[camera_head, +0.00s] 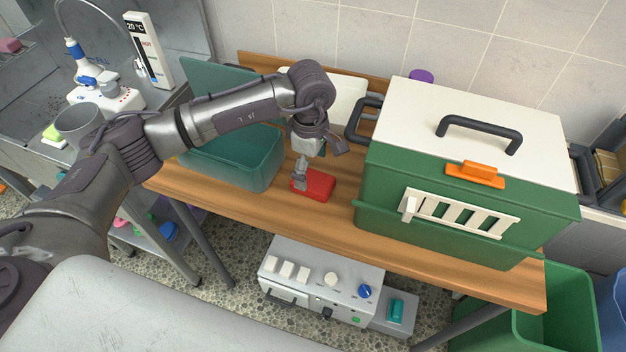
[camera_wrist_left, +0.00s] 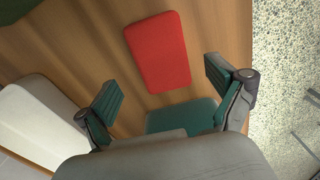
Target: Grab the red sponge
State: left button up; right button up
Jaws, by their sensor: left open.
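The red sponge (camera_head: 318,186) lies flat on the wooden table (camera_head: 240,203), between the teal bin and the green kennel. It also shows in the left wrist view (camera_wrist_left: 158,51), as a plain red block just beyond my fingertips. My left gripper (camera_head: 301,178) is above the sponge's left end in the head view and covers a small part of it. In the wrist view the left gripper (camera_wrist_left: 166,93) is open, its teal-padded fingers wide apart with nothing between them. I cannot tell whether the fingers touch the sponge. My right gripper is not in view.
A teal bin (camera_head: 255,165) stands left of the sponge, with its lid raised behind. A green kennel (camera_head: 380,205) with a white top and dark handle stands close on the right. A white control box (camera_head: 318,262) is below the table's front edge. Bare wood lies in front of the sponge.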

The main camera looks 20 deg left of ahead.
aim_at(313, 179)
pick_arm(q)
jog(key=f, duration=0.2)
jog(key=f+p, duration=0.1)
jog(key=f, duration=0.1)
jog(key=shift+s+d+f, duration=0.1)
jog(key=shift+s+d, duration=0.05)
jog(key=shift+d, duration=0.15)
jog(key=c, duration=0.9)
jog(key=shift+c, duration=0.2)
